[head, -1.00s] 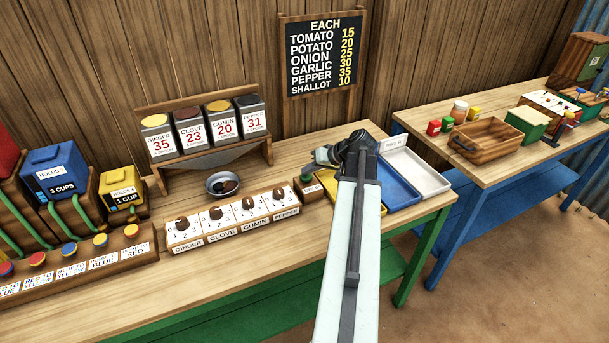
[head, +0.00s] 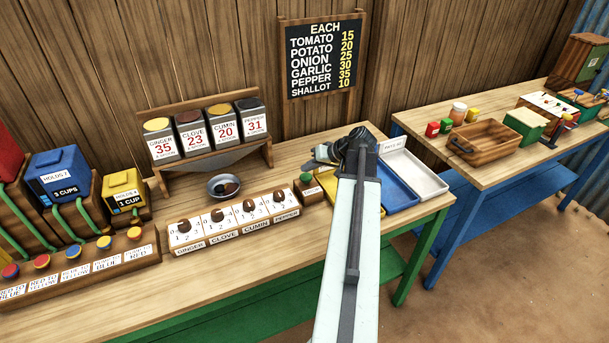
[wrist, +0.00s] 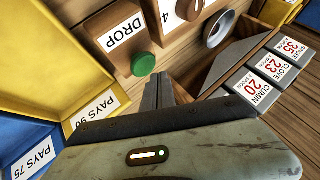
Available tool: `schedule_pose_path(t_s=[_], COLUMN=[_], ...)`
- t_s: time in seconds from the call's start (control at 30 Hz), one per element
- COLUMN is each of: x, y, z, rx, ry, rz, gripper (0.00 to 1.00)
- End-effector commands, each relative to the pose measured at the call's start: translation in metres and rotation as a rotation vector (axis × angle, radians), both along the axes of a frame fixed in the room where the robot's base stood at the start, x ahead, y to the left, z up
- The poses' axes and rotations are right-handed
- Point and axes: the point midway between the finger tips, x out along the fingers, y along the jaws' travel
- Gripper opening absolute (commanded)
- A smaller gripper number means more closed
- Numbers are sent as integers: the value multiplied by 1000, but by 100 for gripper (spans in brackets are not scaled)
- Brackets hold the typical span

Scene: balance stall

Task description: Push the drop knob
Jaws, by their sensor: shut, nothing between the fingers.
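The drop knob (head: 306,178) is a green knob on a small wooden block at the right end of the dial row. In the wrist view the green knob (wrist: 143,63) sits beside a white label (wrist: 119,32) reading DROP. My gripper (head: 322,153) is shut and empty. In the head view it shows just above and right of the knob. In the wrist view my fingers (wrist: 164,90) point just right of the knob, with a visible gap. The knob looks untouched.
The dial box (head: 232,220) lies left of the knob. A metal bowl (head: 224,186) sits below the spice rack (head: 207,158). Yellow, blue (head: 398,190) and white (head: 420,178) trays lie to the right. The table front is clear.

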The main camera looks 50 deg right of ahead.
Motion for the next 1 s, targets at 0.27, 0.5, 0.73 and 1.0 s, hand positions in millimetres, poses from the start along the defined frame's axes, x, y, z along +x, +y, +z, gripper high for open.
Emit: schedule_pose_path(t_s=[0.27, 0.5, 0.73, 1.0], x=[0, 0, 0, 0], y=[0, 0, 0, 0], z=[10, 36, 52, 50], rx=[0, 0, 0, 0], ry=[0, 0, 0, 0], rz=[0, 0, 0, 0], gripper=[0, 0, 0, 0])
